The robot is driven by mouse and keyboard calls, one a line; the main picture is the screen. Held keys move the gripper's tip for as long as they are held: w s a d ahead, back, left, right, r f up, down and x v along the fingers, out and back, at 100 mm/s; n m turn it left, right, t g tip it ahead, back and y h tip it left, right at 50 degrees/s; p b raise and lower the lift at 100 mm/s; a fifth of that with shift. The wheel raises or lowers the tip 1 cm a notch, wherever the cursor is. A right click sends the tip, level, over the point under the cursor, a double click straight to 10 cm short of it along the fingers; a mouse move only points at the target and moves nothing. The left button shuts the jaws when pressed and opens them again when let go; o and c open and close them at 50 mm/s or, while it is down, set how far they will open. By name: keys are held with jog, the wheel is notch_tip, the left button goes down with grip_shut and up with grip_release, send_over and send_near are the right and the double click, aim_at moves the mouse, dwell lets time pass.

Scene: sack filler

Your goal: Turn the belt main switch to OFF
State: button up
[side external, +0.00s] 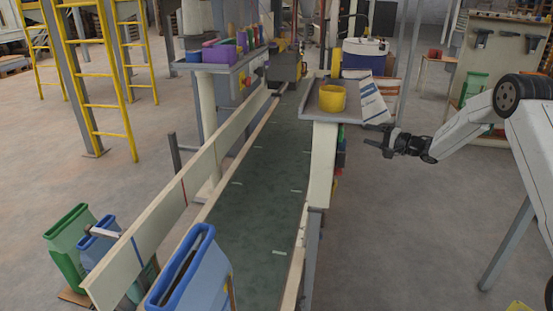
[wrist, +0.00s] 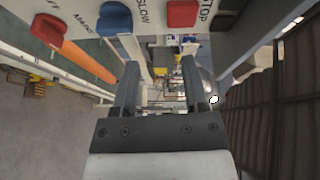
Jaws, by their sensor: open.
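My gripper (side external: 377,138) is right of the conveyor belt (side external: 262,175), in the air beside the right-hand post. In the wrist view my gripper (wrist: 160,75) is open, with nothing between its two dark fingers. A pale panel above the fingers carries a red knob (wrist: 48,29) at left, a blue knob (wrist: 115,17) in the middle and another red knob (wrist: 182,13). Printed words near them include SLOW and what reads as STOP; others are cut off or unclear. I cannot tell which control is the belt main switch. A small red-and-yellow control (side external: 245,81) shows on the left-hand post.
A grey shelf (side external: 312,108) with a yellow tub (side external: 332,97) and a white-and-blue sack (side external: 370,100) stands close to my gripper. A dark ribbed surface (wrist: 275,120) fills the wrist view's right. Open floor lies below my gripper.

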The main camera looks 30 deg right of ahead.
jog(key=y, duration=0.1)
send_near(338, 171)
jog(key=shift+w+d+f, duration=0.35)
jog(key=shift+w+d, duration=0.15)
jog(key=shift+d, duration=0.1)
jog(key=shift+w, duration=0.15)
jog(key=x, duration=0.7)
jog(key=shift+w, duration=0.25)
jog(key=shift+a, duration=0.15)
grip_shut()
